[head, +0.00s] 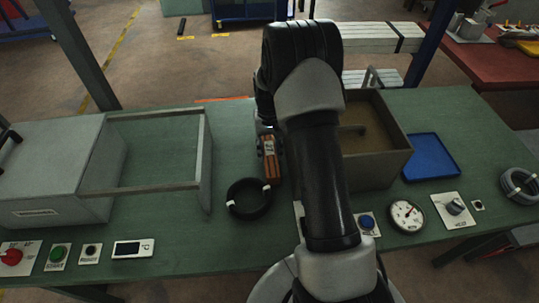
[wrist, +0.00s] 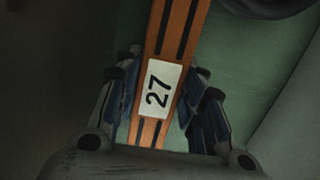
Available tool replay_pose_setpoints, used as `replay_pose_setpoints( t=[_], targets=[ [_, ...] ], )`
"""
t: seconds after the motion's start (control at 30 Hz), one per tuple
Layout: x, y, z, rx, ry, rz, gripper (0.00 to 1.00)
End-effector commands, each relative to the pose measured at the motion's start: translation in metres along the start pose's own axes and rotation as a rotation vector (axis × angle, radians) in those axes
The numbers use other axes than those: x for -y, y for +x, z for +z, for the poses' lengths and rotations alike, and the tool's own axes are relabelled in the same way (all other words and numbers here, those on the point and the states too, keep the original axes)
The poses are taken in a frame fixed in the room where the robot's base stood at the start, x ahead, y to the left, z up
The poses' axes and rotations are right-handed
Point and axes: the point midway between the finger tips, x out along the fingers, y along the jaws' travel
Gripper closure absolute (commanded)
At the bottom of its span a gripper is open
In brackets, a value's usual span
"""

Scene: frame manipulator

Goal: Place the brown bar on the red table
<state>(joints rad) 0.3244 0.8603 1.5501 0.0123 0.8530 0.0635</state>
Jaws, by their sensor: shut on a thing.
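The brown bar (head: 269,161) is an orange-brown bar with dark grooves and a white label, seen left of my arm in the head view. In the wrist view the bar (wrist: 177,35) runs up between the fingers, and its label reads 27. My gripper (wrist: 160,88) is shut on the bar, with fingers on both sides of it. In the head view my arm hides much of the gripper. I cannot tell whether the bar touches the green table below. The red table (head: 482,62) stands at the far right, with tools and parts on it.
The green workbench (head: 235,135) holds a grey box with an open frame (head: 205,165) at left. A black cable coil (head: 249,211) lies just below the bar. Right of my arm are an open bin (head: 395,165), a blue tray (head: 431,157) and a gauge (head: 407,215). A blue post (head: 427,45) rises before the red table.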

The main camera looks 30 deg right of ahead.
Motion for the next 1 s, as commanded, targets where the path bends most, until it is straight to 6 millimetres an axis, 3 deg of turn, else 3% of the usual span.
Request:
replay_pose_setpoints(
  t=[0.1,0.47,0.5,0.8,1.0],
  targets=[
    [0.000,0.019,-0.002,0.000,0.000,0.000,0.96],
    [0.000,0.022,-0.003,-0.001,0.000,0.000,0.96],
    [0.000,0.022,-0.003,-0.001,0.000,0.000,0.62],
    [0.000,0.022,-0.003,-0.001,0.000,0.000,0.44],
    [0.000,0.022,-0.003,-0.001,0.000,0.000,0.44]
  ],
)
